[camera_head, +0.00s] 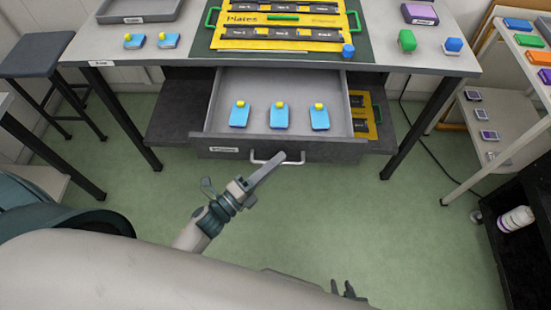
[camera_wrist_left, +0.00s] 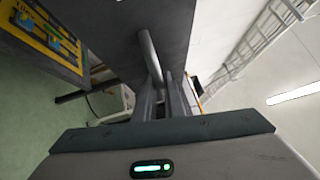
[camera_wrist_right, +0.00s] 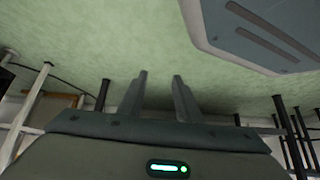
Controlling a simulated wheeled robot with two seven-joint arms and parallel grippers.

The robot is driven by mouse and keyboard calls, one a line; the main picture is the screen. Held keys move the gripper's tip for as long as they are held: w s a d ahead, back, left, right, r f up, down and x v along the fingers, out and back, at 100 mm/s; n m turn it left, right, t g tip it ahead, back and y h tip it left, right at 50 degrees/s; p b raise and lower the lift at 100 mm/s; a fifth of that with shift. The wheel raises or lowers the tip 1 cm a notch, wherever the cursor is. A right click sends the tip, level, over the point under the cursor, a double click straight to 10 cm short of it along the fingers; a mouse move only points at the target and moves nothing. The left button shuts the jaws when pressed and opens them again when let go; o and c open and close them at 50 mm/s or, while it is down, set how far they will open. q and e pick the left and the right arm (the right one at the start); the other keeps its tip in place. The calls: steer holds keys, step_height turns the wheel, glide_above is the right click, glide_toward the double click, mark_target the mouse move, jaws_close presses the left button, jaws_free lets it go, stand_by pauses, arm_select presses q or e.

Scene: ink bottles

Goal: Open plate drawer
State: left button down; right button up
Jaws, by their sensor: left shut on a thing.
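The plate drawer (camera_head: 330,151) under the table is pulled out, showing its grey inside. Three blue pieces with yellow tops, one being the middle piece (camera_head: 279,117), stand in a row in it. Its front has a small white label and a silver bar handle (camera_head: 262,162). My left gripper (camera_head: 278,160) is shut on the handle, which also shows between the fingers in the left wrist view (camera_wrist_left: 150,55). My right gripper (camera_head: 345,290) is low at the bottom of the head view, away from the drawer; in the right wrist view its fingers (camera_wrist_right: 157,85) are apart and empty.
The table (camera_head: 400,60) above carries a yellow plate rack (camera_head: 280,22), a grey tray (camera_head: 140,10) and small coloured pieces. A yellow and black rack lies on the lower shelf right of the drawer. A dark stool (camera_head: 40,55) stands left. Green floor (camera_head: 420,240) is free in front.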

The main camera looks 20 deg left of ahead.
arm_select(q)
steer(key=c, duration=2.1)
jaws_free()
steer(key=shift+s, duration=0.1)
